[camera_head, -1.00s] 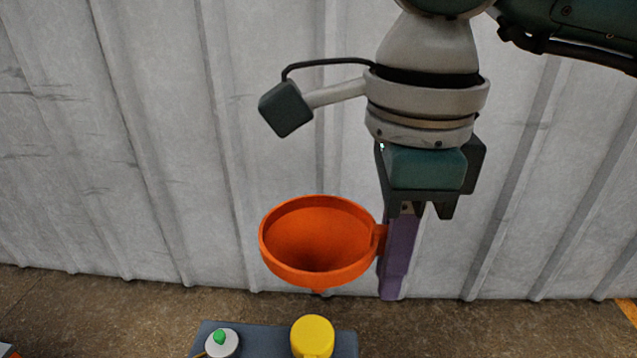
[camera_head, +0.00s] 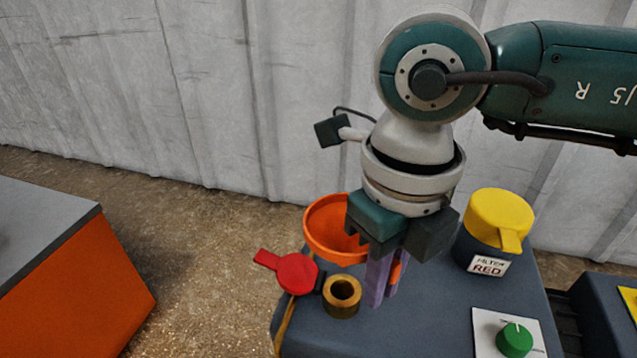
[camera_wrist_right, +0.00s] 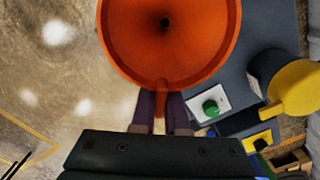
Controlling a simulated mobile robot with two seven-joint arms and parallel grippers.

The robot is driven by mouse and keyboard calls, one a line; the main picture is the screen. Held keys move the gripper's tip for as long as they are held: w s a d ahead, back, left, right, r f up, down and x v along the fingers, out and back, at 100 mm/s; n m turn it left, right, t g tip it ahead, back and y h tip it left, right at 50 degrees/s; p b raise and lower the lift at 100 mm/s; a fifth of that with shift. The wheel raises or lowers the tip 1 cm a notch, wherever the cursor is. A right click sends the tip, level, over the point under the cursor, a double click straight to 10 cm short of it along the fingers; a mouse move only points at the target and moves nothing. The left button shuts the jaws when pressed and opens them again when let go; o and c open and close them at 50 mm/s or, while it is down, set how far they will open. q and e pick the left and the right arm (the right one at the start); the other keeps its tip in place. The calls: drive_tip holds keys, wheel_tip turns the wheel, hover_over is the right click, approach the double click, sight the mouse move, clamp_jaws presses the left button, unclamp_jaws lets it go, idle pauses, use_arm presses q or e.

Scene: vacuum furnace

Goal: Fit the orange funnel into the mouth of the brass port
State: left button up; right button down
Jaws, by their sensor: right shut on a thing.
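My right gripper (camera_head: 382,280) is shut on the tab of the orange funnel (camera_head: 325,228). The funnel's wide mouth faces up; its spout is hidden in the head view. In the right wrist view the funnel (camera_wrist_right: 165,60) fills the top middle, its small hole showing, with the fingers (camera_wrist_right: 163,105) on its tab. The brass port (camera_head: 342,306) is a short upright ring with an open mouth on the dark grey cabinet. In the head view it shows just in front of the funnel and left of the fingers. The bowl appears apart from it. My left gripper is out of view.
A red cap (camera_head: 297,273) sits swung aside, left of the port. A yellow-capped filter (camera_head: 500,216) stands at the right of the cabinet top (camera_head: 430,315), with a green knob (camera_head: 515,341) in front. An orange-sided bench (camera_head: 80,290) stands far left.

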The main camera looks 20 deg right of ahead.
drive_tip(key=b, duration=0.6)
hover_over(370, 337)
wheel_tip(370, 337, down, 7)
drive_tip(key=shift+r, duration=0.1)
drive_tip(key=shift+f+b, duration=0.35)
drive_tip(key=shift+f, duration=0.2)
drive_tip(key=shift+f, duration=0.3)
idle(0.6)
drive_tip(key=c, duration=0.9)
unclamp_jaws()
drive_tip(key=shift+o, duration=0.2)
